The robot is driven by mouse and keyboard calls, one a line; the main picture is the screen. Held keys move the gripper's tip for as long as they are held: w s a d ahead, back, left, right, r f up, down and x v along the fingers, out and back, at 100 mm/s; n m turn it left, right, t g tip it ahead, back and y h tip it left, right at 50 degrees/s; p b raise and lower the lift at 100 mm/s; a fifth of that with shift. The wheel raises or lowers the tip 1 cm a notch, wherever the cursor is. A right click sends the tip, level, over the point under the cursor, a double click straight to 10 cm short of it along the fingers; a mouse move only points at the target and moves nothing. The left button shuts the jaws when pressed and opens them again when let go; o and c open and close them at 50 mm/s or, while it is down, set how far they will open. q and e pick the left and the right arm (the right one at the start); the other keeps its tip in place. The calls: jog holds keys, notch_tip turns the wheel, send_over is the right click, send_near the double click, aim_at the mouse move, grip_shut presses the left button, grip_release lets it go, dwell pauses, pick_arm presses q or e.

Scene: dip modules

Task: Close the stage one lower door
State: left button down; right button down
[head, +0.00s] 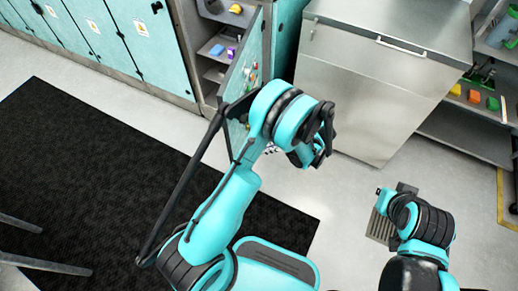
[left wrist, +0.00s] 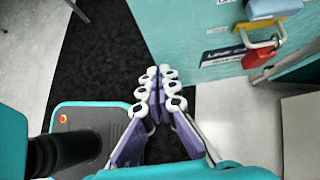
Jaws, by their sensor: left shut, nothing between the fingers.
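A teal door (head: 241,68) stands open, jutting out from a cabinet whose inner shelves (head: 214,50) are exposed. Small coloured fittings are on the door's face. In the left wrist view a teal panel (left wrist: 172,30), seemingly this door, fills the upper right, with a metal shackle, a red padlock (left wrist: 261,56) and a blue-and-yellow block (left wrist: 273,10). My left gripper (left wrist: 160,78) is shut and empty, its fingertips just below the panel in the picture; contact cannot be told. In the head view my left arm hides the door's lower part. My right gripper is not visible.
A steel cabinet (head: 375,85) stands right of the open door. Closed teal doors (head: 110,35) line the back left. A black mat (head: 90,150) covers the floor at left. Shelving with coloured blocks (head: 474,97) is at far right. Pale floor lies clear before the steel cabinet.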

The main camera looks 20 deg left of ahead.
pick_arm(q)
jog(key=s+a+f+b, duration=0.1)
jog(key=a+f+b, duration=0.2)
jog(key=a+f, duration=0.3)
jog(key=shift+s+a+b, duration=0.35)
jog(key=shift+a+b, duration=0.05)
jog(key=shift+a, duration=1.55)
